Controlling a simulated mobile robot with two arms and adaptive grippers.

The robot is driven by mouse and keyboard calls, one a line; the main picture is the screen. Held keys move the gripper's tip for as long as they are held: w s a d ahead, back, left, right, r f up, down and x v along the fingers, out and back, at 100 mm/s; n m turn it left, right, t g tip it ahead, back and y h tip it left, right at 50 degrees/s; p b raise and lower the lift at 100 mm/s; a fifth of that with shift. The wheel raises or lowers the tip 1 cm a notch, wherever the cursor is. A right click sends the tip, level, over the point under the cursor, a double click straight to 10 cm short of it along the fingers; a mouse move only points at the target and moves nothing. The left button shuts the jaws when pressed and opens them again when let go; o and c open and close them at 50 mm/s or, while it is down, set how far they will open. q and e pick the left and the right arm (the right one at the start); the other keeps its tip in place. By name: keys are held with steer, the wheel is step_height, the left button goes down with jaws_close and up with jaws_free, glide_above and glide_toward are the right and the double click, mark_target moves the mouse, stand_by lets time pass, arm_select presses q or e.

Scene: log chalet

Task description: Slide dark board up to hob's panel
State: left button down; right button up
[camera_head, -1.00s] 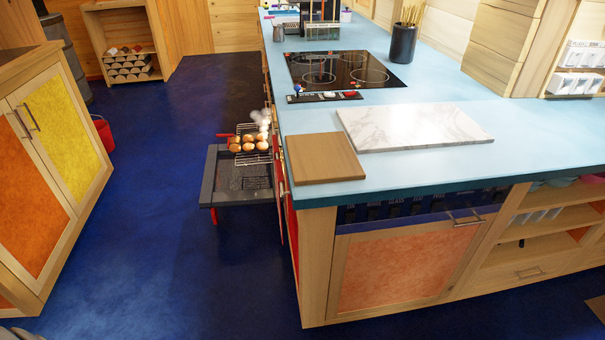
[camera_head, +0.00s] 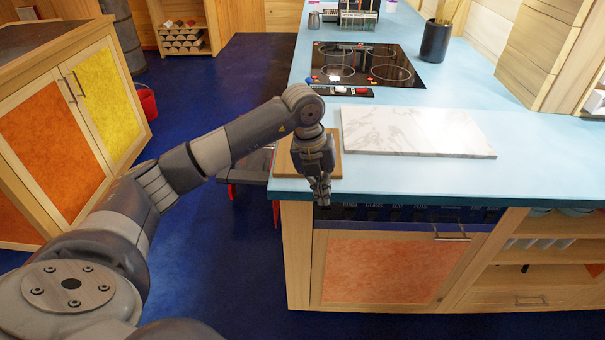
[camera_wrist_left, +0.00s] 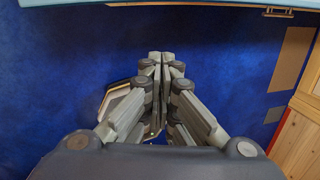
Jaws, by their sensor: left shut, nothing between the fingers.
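The hob (camera_head: 366,62) is farther back. My left gripper (camera_head: 322,198) is shut and empty, pointing down by the counter's front edge. In the left wrist view its closed fingertips (camera_wrist_left: 160,57) are over blue floor. My right gripper is not in view.
A white marble slab (camera_head: 415,132) lies just right of the wooden board. A dark utensil pot (camera_head: 436,42) stands right of the hob. The counter's edge (camera_wrist_left: 215,4) crosses the top of the left wrist view. A red bucket (camera_head: 147,103) stands on the floor.

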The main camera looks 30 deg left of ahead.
mark_target(304, 185)
arm_select(q)
steer(key=a+r+n+y, duration=0.1)
steer(key=a+r+y, duration=0.25)
steer(key=a, duration=0.25)
steer(key=shift+t+h, duration=0.25)
steer(key=shift+t, duration=0.05)
steer(key=p+x, duration=0.3)
steer(key=x, duration=0.5)
steer(key=shift+f, duration=0.1)
steer(key=w, duration=0.1)
steer(key=w+a+p, duration=0.1)
steer(key=shift+w+a+f, duration=0.15)
steer(key=shift+w, duration=0.1)
steer(key=shift+w+a+f, duration=0.1)
steer(key=shift+w+a, duration=0.3)
steer(key=shift+w, duration=0.2)
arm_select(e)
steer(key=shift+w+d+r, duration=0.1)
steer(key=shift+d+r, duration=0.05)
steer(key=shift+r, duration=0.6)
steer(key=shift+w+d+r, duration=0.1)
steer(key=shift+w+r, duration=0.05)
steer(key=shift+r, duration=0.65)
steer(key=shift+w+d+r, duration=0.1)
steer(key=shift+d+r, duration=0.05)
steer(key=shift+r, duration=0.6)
